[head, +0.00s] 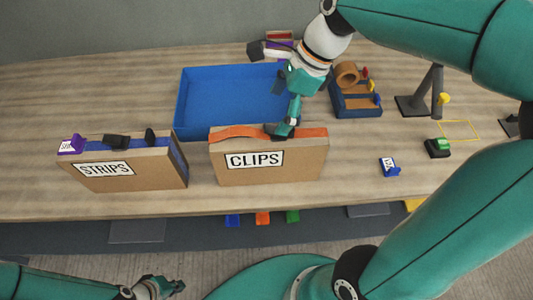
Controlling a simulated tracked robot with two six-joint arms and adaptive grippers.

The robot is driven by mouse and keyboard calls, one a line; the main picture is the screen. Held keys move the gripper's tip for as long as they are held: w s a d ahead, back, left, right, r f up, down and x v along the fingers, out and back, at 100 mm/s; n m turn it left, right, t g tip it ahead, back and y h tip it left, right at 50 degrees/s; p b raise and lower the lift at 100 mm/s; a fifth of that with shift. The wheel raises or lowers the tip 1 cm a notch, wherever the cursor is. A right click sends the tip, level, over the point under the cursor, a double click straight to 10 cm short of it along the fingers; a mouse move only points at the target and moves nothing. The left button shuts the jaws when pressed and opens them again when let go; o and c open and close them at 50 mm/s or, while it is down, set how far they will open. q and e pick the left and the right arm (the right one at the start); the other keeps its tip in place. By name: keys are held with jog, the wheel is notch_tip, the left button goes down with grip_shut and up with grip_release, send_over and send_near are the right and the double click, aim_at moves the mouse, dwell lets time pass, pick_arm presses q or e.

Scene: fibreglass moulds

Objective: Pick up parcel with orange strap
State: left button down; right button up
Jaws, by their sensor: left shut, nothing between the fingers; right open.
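The parcel with the orange strap (235,132) is a brown cardboard box (300,168) labelled CLIPS. It stands upright near the table's front edge, its strap arched along the top. My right gripper (281,130) is open at the top of this parcel, right of the strap's middle, and hides part of the strap. I cannot tell whether the strap lies between its fingers. My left gripper (172,287) is shut and empty at the bottom left, in front of the table and well away from the parcel.
A STRIPS parcel (150,170) with a purple-blue strap stands to the left. A blue tray (190,118) lies behind both. A tape dispenser (357,107), a dark stand (412,105) and small blue and green items are on the right. The table's left end is clear.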

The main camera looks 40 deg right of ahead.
aim_at(270, 127)
jog(key=x, duration=0.7)
jog(key=shift+s+a+f, duration=0.25)
jog(key=shift+s+a, duration=0.05)
jog(key=shift+s, duration=0.05)
jog(key=shift+w+a+f+p, duration=0.1)
jog(key=shift+w+f+p, duration=0.1)
jog(key=shift+f+p, duration=0.15)
jog(key=c, duration=1.9)
